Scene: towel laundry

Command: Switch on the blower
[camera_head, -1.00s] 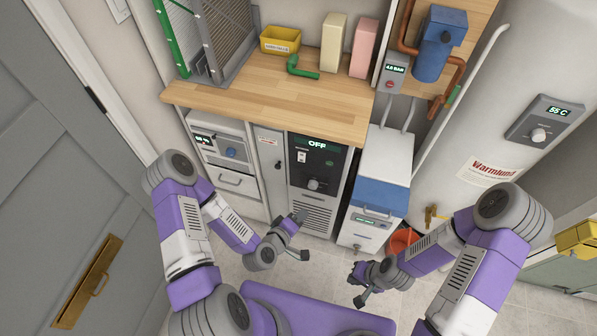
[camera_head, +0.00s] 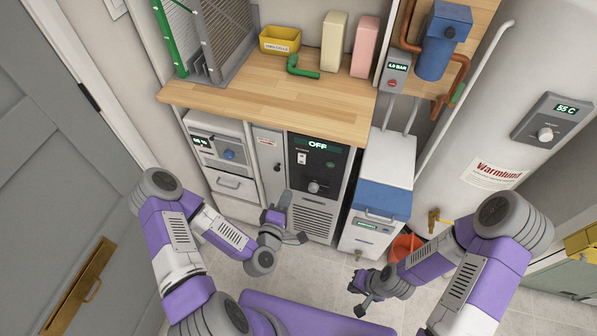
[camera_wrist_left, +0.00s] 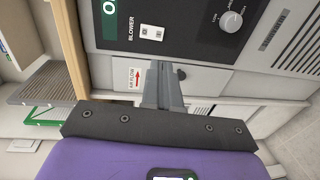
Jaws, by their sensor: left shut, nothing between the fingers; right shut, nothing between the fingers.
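The blower (camera_head: 318,178) is a cabinet unit under the wooden counter, with a black control panel whose display (camera_head: 317,144) reads OFF. Its small white switch (camera_head: 301,158) sits on the panel above a round knob (camera_head: 314,187). In the left wrist view the white switch (camera_wrist_left: 152,32) is next to the label BLOWER, with the knob (camera_wrist_left: 230,21) to its right. My left gripper (camera_head: 285,212) is in front of the unit's lower left side. Its shut fingers (camera_wrist_left: 163,80) point toward the panel, apart from the switch in the picture. My right gripper (camera_head: 358,297) is low, in front of the white and blue unit, shut and empty.
A narrow grey panel (camera_head: 268,160) and a white unit with a blue knob (camera_head: 229,154) stand left of the blower. A white and blue unit (camera_head: 384,195) stands right. The wooden counter (camera_head: 270,102) overhangs above. An orange bucket (camera_head: 404,247) sits on the floor.

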